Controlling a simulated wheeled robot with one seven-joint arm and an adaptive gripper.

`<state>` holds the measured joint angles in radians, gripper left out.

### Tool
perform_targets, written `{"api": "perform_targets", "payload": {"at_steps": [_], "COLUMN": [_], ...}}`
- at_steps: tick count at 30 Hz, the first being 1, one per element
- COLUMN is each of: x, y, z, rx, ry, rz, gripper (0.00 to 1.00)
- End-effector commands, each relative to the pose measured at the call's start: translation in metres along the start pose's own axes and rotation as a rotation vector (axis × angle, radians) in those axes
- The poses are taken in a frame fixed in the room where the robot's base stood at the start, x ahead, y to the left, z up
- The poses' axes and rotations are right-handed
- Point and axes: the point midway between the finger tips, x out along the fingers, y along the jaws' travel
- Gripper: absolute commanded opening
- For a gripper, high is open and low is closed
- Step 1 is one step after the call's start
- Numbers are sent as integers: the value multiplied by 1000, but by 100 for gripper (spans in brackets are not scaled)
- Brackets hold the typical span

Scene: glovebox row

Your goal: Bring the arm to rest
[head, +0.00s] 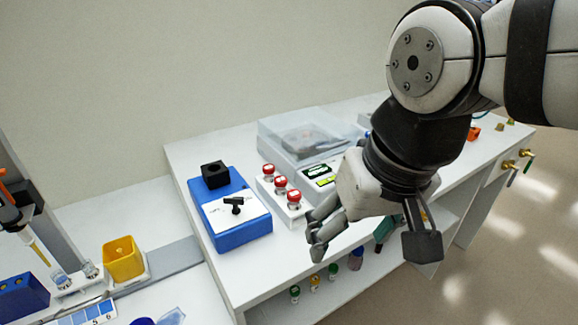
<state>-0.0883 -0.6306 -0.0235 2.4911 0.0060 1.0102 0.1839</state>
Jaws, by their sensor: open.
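My gripper (372,247) hangs from my arm at the right of the head view. Its two fingers are spread wide apart, with nothing between them. It is above the front part of the white bench (285,258), to the right of the blue box. My arm comes in from the upper right and bends downward at a large round grey joint. The wrist hides part of the bench behind it.
A blue box (240,233) with a black knob stands left of my gripper. Small bottles (333,271) sit on a lower shelf. A yellow cup (123,262) is at left. Floor is open at right.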

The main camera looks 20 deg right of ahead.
Motion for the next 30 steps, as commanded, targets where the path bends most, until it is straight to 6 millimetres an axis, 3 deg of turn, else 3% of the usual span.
{"api": "perform_targets", "payload": {"at_steps": [3, 8, 17, 27, 28, 30], "x": [-4, -5, -6, -42, -42, -40], "y": [15, 22, 22, 19, 19, 19], "z": [18, 28, 28, 19, 19, 18], "rx": [-71, -117, -122, -127, -127, -126], "ry": [26, 33, 35, 99, 100, 100], "rz": [22, 35, 35, 38, 38, 38], "gripper": [69, 69, 69, 69, 67, 51]}}
